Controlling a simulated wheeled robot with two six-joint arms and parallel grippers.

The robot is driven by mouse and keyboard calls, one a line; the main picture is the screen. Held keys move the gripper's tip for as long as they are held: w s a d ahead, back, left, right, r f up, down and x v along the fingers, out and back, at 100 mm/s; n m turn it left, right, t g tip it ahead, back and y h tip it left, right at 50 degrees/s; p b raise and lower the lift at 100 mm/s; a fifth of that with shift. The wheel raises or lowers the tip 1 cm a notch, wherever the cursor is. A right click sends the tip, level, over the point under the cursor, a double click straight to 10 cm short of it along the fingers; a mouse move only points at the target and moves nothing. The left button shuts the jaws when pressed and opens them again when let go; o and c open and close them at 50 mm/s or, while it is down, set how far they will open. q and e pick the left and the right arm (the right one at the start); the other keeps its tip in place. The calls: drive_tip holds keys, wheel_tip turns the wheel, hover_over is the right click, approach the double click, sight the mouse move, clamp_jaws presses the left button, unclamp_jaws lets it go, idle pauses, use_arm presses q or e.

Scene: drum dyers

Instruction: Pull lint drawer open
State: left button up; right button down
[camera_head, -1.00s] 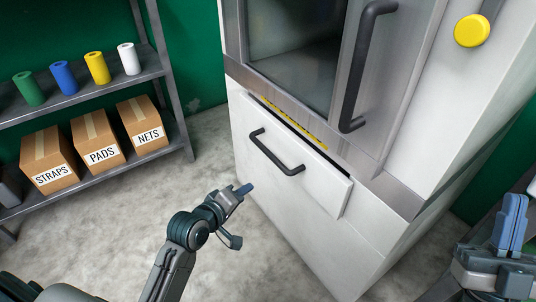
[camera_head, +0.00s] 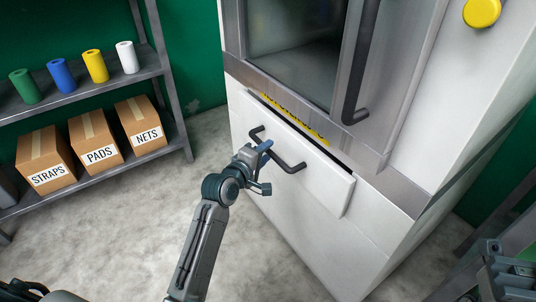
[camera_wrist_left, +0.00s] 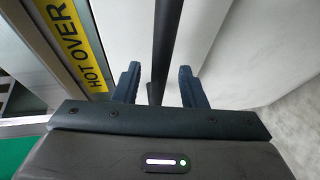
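The lint drawer (camera_head: 322,182) is a white panel low on the dryer's front, with a narrow dark gap along its top edge. Its dark bar handle (camera_head: 290,167) is partly hidden by my left gripper (camera_head: 266,153). The handle bar also shows in the left wrist view (camera_wrist_left: 166,45), running between the two fingers of my left gripper (camera_wrist_left: 158,88). Those fingers are apart, with visible room on both sides of the bar. My right gripper (camera_head: 508,275) is at the lower right edge of the head view, partly cut off; its fingers are not clear.
Above the drawer are the dryer's glass door (camera_head: 295,50) with a long dark handle (camera_head: 362,75) and a yellow knob (camera_head: 481,12). A yellow label (camera_wrist_left: 75,40) borders the drawer. A shelf (camera_head: 100,85) with boxes and spools stands left. The floor (camera_head: 130,225) between is clear.

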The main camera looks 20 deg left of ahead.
use_arm(q)
drive_tip(key=shift+x, duration=0.95)
drive_tip(key=shift+c, duration=0.5)
clamp_jaws()
